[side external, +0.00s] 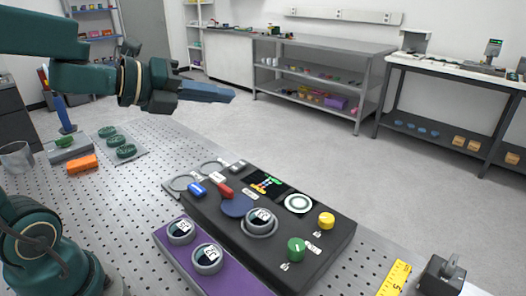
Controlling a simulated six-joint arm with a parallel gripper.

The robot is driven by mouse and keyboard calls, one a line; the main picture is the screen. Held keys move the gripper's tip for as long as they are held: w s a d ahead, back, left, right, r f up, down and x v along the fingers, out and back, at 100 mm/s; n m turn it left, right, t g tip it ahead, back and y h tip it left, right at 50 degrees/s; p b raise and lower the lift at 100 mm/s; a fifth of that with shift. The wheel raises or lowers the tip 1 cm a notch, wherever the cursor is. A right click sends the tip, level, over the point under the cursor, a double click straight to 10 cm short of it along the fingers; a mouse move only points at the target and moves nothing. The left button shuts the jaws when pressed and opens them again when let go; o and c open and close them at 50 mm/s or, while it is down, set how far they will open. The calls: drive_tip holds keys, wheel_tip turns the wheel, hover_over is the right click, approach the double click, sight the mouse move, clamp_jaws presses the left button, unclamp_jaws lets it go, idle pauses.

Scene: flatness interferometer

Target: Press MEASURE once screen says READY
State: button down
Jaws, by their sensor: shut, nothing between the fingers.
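The dark interferometer box (318,262) sits on the perforated table. Its small screen (268,183) shows coloured marks; I cannot read any word on it. A green knob or button (297,248) and a yellow one (326,220) stand at its right end, a red one (224,191) and a blue one (198,188) at its left. Their labels are too small to read, so I cannot tell which is MEASURE. A ringed round part (260,216) sits on top. My gripper (228,95) is shut and empty, high above the table, up and left of the box, touching nothing.
A purple tray (200,271) with two round pieces lies along the box's near side. A plate with green discs (123,141), an orange block (82,164) and a clear cup (16,157) are at left. A yellow tape (394,279) and a dark block (440,274) are at right.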

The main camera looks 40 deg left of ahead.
drive_tip(key=s+a+f+m+g, duration=0.3)
drive_tip(key=s+a+f+g, duration=0.1)
drive_tip(key=a+f, duration=0.3)
wheel_tip(320, 180, down, 2)
drive_tip(key=shift+s+a+f+g, duration=0.15)
drive_tip(key=shift+f+g, duration=0.1)
drive_tip(key=shift+g, duration=0.25)
approach(203, 187)
drive_tip(key=shift+w+r+x, duration=0.15)
drive_tip(key=shift+x, duration=0.7)
drive_tip(key=shift+w+r+x, duration=0.1)
drive_tip(key=shift+r+x, duration=0.05)
drive_tip(key=shift+x, duration=0.7)
drive_tip(key=shift+w+r+x, duration=0.15)
drive_tip(key=shift+x, duration=0.75)
drive_tip(key=shift+f, duration=0.4)
drive_tip(key=shift+f, duration=0.45)
idle(0.4)
drive_tip(key=shift+r, duration=0.9)
